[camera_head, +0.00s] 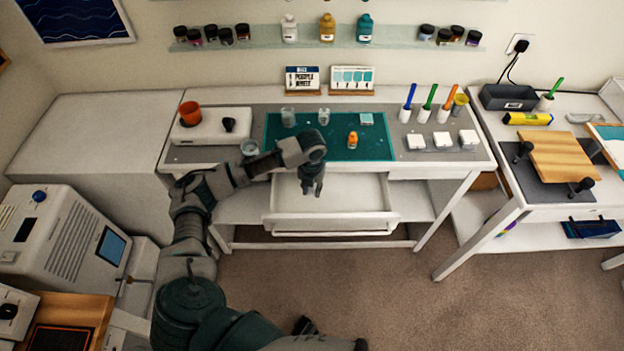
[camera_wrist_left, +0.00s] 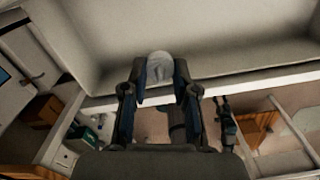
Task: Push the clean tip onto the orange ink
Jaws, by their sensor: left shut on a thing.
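The orange ink (camera_head: 353,140) is a small orange bottle standing on the teal mat, right of its middle. My left gripper (camera_head: 313,186) points down over the open drawer, in front of the mat and to the left of the orange ink. In the left wrist view, its fingers (camera_wrist_left: 160,72) are shut on a small pale, rounded, see-through thing (camera_wrist_left: 159,64), which may be the clean tip. In the head view I cannot make this thing out at the fingertips. The gripper and the orange ink are well apart. My right gripper cannot be made out.
The white drawer (camera_head: 333,227) is open below the tabletop. Clear jars (camera_head: 288,117) stand on the teal mat (camera_head: 375,154). An orange cup (camera_head: 190,113) sits on a white device at left. Coloured pens in white holders (camera_head: 423,115) and white blocks (camera_head: 416,141) are at right.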

